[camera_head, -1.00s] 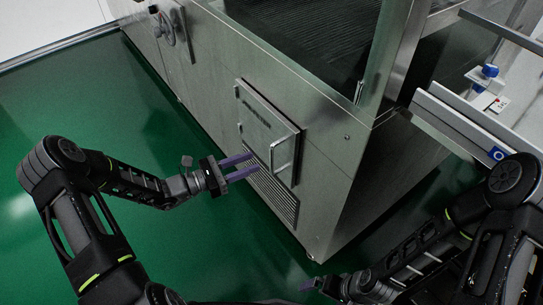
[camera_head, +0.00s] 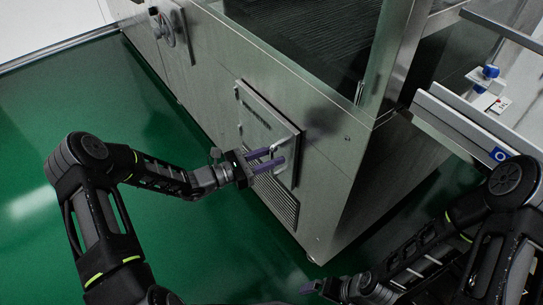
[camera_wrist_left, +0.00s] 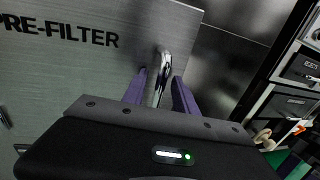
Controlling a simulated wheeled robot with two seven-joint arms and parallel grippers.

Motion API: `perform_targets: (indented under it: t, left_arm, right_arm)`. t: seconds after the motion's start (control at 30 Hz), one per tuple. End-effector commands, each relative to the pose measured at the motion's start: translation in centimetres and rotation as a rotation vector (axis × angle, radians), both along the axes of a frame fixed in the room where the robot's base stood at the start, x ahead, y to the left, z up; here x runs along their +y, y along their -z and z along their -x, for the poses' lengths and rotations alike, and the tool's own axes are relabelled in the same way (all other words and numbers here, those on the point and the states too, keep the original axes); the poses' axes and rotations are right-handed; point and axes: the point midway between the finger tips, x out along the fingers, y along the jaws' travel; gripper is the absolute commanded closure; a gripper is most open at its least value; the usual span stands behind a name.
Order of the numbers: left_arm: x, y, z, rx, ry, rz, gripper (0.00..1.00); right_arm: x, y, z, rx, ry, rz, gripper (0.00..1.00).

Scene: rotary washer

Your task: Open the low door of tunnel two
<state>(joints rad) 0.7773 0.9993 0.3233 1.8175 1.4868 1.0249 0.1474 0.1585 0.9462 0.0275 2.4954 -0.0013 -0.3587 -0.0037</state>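The low door (camera_head: 256,118) is a square steel panel on the machine's lower side, and it looks closed. It carries a thin upright bar handle (camera_head: 279,146) near its right edge. My left gripper (camera_head: 276,154) is at this handle with its purple fingers spread. In the left wrist view the handle (camera_wrist_left: 162,68) stands between the two fingers (camera_wrist_left: 160,80), and gaps seem to show on both sides. The door there bears the words "PRE-FILTER". My right gripper (camera_head: 308,287) shows only a purple tip low in the head view, and its opening is hidden.
The steel machine (camera_head: 328,150) fills the middle, with a vent grille (camera_head: 275,198) below the door and a rotary switch (camera_head: 165,30) at upper left. A rail (camera_head: 460,120) juts out at right. The green floor (camera_head: 110,95) at left is clear.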

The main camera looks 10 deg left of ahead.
Motion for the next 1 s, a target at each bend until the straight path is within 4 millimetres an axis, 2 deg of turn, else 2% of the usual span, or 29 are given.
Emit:
perform_targets:
  t: [0.07,0.47,1.0]
  left_arm:
    - [0.02,0.00,0.00,0.000,0.000,0.000,0.68]
    - [0.05,0.00,0.02,0.000,0.000,0.000,1.00]
    - [0.05,0.00,0.02,0.000,0.000,0.000,1.00]
  right_arm:
    - [0.00,0.00,0.00,0.000,0.000,0.000,0.00]
    - [0.00,0.00,0.00,0.000,0.000,0.000,0.00]
    - [0.00,0.00,0.00,0.000,0.000,0.000,0.00]
